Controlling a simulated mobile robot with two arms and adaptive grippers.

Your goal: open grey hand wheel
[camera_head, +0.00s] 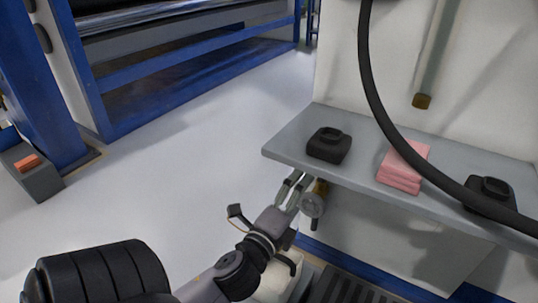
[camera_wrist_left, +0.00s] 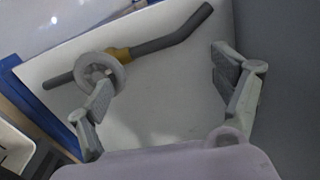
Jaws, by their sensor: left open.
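The grey hand wheel (camera_head: 312,206) is a small ring on a brass-coloured valve (camera_head: 320,187) under the front edge of the grey shelf. In the left wrist view the wheel (camera_wrist_left: 118,70) sits on a grey pipe with a yellowish fitting (camera_wrist_left: 122,54). My left gripper (camera_head: 296,179) is open and empty, just left of the wheel in the head view. In the left wrist view the gripper (camera_wrist_left: 163,72) has its fingers wide apart; the left finger overlaps the wheel's lower part, and contact cannot be told. My right gripper is not in view.
The grey shelf (camera_head: 370,178) overhangs the valve and bears two black objects (camera_head: 329,145) and pink folded cloths (camera_head: 402,167). A thick black hose (camera_head: 377,95) hangs in front. A dark grate (camera_head: 350,288) lies below.

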